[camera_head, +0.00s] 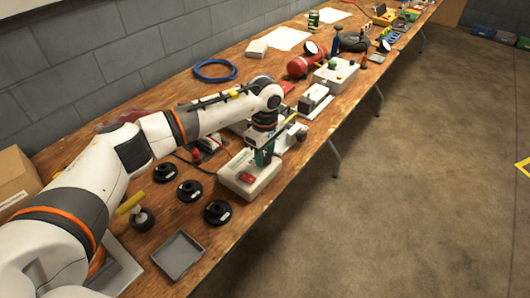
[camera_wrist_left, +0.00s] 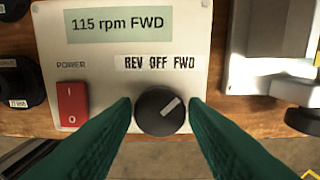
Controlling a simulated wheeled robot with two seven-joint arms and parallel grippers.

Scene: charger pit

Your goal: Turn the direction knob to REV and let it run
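A pale control box (camera_head: 240,187) stands near the table's front edge in the head view. In the left wrist view, its panel (camera_wrist_left: 110,90) has a display (camera_wrist_left: 118,24) reading "115 rpm FWD". A red power switch (camera_wrist_left: 72,105) marked I and O sits at left. My left gripper's green fingers (camera_wrist_left: 160,103) stand apart on either side of the knob, very close; contact cannot be told. My right gripper is out of view.
Several black round pieces (camera_head: 190,190) and a grey tray (camera_head: 178,254) lie left of the box. A light machine (camera_head: 289,138) stands close behind it. A red cylinder (camera_head: 304,62) and other equipment fill the table farther back. The floor at right is clear.

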